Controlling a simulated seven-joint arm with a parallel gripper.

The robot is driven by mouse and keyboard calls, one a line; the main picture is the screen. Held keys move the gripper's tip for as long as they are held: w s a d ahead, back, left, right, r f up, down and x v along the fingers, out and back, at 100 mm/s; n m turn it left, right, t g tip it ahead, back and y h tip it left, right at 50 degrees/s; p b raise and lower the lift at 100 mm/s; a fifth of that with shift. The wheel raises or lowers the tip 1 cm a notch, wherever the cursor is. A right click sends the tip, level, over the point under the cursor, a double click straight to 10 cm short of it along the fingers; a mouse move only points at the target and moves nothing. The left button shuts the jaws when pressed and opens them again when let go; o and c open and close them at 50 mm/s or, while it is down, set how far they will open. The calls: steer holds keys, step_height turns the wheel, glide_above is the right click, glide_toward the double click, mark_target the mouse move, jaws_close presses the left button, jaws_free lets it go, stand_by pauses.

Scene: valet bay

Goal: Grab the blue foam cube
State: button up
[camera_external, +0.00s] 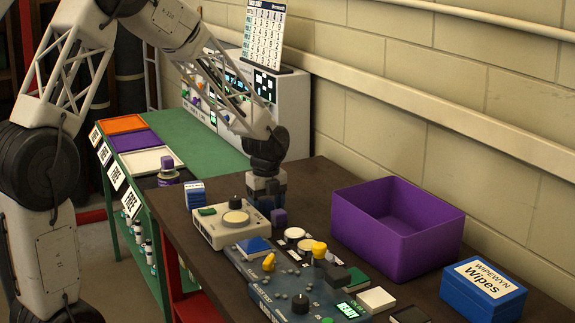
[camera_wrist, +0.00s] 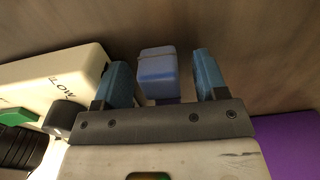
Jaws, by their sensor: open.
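A small blue cube (camera_wrist: 157,72) sits between the two blue fingers of my gripper (camera_wrist: 161,78) in the wrist view. A gap shows on each side of it, so the open fingers are around it without visibly pressing on it. In the external view, my gripper (camera_external: 267,200) points down over the dark table, beside the cream device. A small blue-purple cube (camera_external: 278,217) shows at its lower right and seems to be the same one. Its underside is hidden.
The cream device (camera_external: 232,224) with knobs stands close to the left of my gripper. A purple bin (camera_external: 390,232) is on the right, near the wall. A blue control panel (camera_external: 290,285) lies in front. A blue Wipes box (camera_external: 480,298) stands far right.

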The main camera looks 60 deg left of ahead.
mark_target(267, 201)
steer(key=shift+c, duration=0.5)
steer(key=c, duration=0.9)
steer(key=shift+r, duration=0.2)
step_height(267, 201, up, 10)
steer(key=shift+f, duration=0.1)
stand_by(0.5)
